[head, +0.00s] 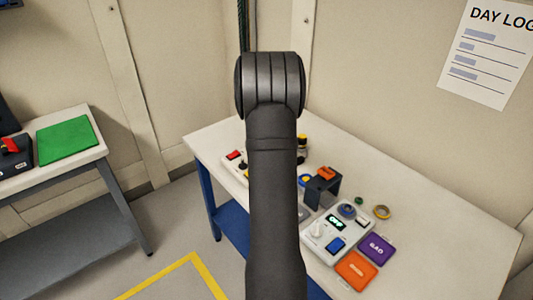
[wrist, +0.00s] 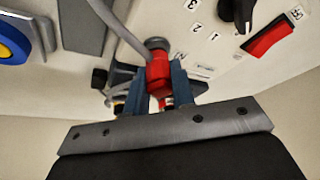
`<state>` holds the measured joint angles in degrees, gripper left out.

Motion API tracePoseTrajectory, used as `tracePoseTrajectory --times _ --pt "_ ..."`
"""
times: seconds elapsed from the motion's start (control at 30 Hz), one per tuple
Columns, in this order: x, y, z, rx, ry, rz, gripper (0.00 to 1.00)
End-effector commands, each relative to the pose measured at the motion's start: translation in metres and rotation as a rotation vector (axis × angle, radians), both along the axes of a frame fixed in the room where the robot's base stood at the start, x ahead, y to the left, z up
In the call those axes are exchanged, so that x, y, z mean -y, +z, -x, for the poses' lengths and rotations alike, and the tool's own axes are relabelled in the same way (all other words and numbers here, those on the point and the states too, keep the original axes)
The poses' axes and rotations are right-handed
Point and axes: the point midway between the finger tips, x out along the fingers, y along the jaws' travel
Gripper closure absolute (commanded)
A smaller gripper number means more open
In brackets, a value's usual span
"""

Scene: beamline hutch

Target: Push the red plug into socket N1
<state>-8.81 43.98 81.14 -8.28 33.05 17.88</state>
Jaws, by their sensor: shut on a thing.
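The red plug (wrist: 158,73) is between the blue-grey fingers of my gripper (wrist: 165,88) in the wrist view. My gripper is shut on it. A round grey part (wrist: 157,45) shows at the plug's far end; I cannot tell whether it is a socket or part of the plug. A grey cable (wrist: 118,27) runs past the plug from the top left. A pale panel (wrist: 225,60) with small labels lies beside the plug. I cannot make out an N1 label. In the head view my arm hides the gripper and the plug.
The panel carries a black knob (wrist: 237,12) and a red rocker switch (wrist: 268,37). On the white table (head: 435,218) stand a control box (head: 320,248) with a green display, a dark bracket (head: 322,190), an orange pad (head: 356,270) and a purple pad (head: 376,248). The table's right side is clear.

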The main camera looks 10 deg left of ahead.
Motion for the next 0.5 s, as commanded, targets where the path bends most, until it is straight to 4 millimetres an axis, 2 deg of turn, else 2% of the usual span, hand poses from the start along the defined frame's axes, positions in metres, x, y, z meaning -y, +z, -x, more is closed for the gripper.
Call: tracePoseTrajectory --times 0.3,0.33,0.43,0.5 --pt "0.0000 -0.0014 -0.0002 0.001 0.000 0.000 1.00" --pt "0.0000 -0.0014 -0.0002 0.001 0.000 0.000 0.72" --pt "0.0000 -0.0014 -0.0002 0.001 0.000 0.000 0.52" --pt "0.0000 -0.0014 -0.0002 0.001 0.000 0.000 0.52"
